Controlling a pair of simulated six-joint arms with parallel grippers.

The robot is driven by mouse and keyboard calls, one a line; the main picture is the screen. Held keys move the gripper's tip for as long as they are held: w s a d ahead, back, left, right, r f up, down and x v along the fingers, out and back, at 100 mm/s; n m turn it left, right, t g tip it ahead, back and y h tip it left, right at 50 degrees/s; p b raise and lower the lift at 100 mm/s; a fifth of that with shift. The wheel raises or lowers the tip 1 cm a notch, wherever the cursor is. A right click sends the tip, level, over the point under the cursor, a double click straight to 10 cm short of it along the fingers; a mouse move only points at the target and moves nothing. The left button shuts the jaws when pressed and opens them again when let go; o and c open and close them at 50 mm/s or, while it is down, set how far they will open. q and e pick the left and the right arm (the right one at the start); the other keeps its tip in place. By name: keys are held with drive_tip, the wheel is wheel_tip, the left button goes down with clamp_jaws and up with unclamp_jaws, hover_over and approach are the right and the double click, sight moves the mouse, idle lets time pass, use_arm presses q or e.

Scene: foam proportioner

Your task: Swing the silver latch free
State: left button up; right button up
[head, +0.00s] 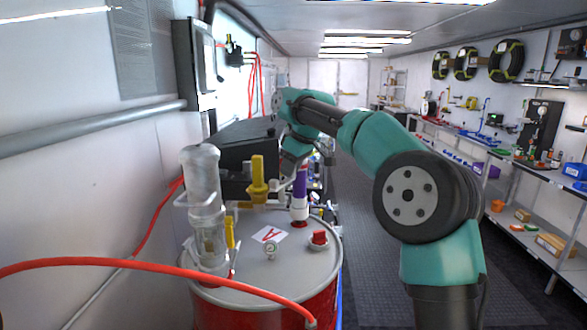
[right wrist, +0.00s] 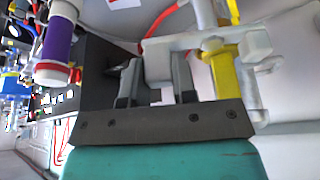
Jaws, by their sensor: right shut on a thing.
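A pale silver-grey piece (right wrist: 158,62), which I take to be the silver latch, sits between the two fingers of my right gripper (right wrist: 155,88) in the right wrist view. The gripper is shut on it. The piece joins a light horizontal fitting that runs right toward a yellow handle (right wrist: 222,75). In the head view my right gripper (head: 284,188) is small and partly hidden by its own wrist, at the right end of the fitting beside the yellow valve handle (head: 258,178). The latch's outline is hard to make out there. My left gripper is not in view.
A red drum with a grey lid (head: 285,272) stands below, bearing a clear cylinder (head: 203,200), a gauge (head: 270,248) and a red cap (head: 318,238). A purple-and-white cylinder (head: 300,193) stands close right of the gripper. A red hose (head: 150,264) crosses in front.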

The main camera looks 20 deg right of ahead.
drive_tip(key=shift+w+a+n, duration=0.1)
drive_tip(key=shift+n, duration=0.2)
drive_tip(key=o, duration=0.9)
